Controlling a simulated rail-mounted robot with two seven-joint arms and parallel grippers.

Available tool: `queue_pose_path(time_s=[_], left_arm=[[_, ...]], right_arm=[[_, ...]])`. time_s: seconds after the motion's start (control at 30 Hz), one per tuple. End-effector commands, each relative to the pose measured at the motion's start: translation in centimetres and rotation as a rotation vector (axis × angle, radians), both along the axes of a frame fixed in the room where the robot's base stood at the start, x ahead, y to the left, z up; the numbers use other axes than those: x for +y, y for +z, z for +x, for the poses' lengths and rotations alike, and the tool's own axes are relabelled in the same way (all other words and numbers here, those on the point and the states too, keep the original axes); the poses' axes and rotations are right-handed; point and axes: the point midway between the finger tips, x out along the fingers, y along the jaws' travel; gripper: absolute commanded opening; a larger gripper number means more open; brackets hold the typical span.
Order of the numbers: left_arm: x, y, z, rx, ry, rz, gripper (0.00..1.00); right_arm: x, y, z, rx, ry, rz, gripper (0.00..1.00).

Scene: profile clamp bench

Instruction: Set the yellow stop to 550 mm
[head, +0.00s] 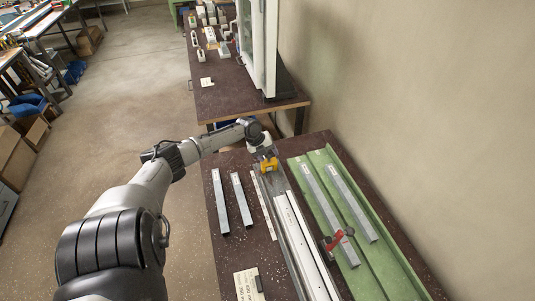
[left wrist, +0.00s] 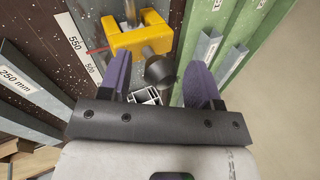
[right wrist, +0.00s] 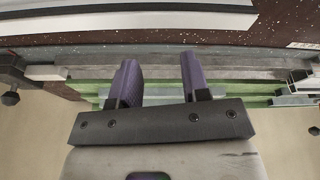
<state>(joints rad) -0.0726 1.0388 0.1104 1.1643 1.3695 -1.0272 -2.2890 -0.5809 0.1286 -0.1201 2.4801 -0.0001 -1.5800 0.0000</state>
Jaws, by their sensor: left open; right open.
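The yellow stop (head: 268,166) sits at the far end of the metal profile rail (head: 297,240). In the left wrist view the yellow stop (left wrist: 128,42) has a black knob (left wrist: 160,69) and a red pointer (left wrist: 97,51). The pointer lies over the white scale strip (left wrist: 76,44), close to the 550 and 500 marks; its exact reading is unclear. My left gripper (left wrist: 158,78) is open, with its purple fingers on either side of the knob; contact cannot be told. My right gripper (right wrist: 160,72) is open and empty above long profiles.
Two grey bars (head: 220,202) lie left of the rail. A green channel (head: 385,250) on the right holds more bars and a red-handled clamp (head: 338,238). A label card (head: 249,284) lies at the near edge. A second table (head: 235,98) stands beyond.

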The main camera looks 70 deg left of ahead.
Motion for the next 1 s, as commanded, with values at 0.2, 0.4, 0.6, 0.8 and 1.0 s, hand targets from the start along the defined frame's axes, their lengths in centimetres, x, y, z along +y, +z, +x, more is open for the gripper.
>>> queue_pose_path(time_s=[0.2, 0.4, 0.6, 0.8, 1.0], left_arm=[[0.1, 0.9, -0.4, 0.0, 0.0, 0.001, 0.58], [0.4, 3.5, -1.7, 0.003, -0.002, 0.001, 0.58], [0.6, 6.6, -3.2, 0.003, -0.001, 0.001, 0.58], [0.9, 9.4, -4.6, 0.002, 0.0, 0.0, 0.58], [1.1, 11.4, -5.5, 0.0, 0.0, -0.001, 0.58]], right_arm=[[0.0, 0.3, 0.0, -0.001, -0.002, 0.002, 0.43], [0.2, 0.9, 0.0, -0.001, -0.004, 0.007, 0.43], [0.3, 1.7, 0.1, -0.001, -0.007, 0.011, 0.43], [0.4, 2.4, 0.1, -0.001, -0.008, 0.012, 0.43], [0.3, 2.8, 0.1, -0.001, -0.008, 0.012, 0.43]])
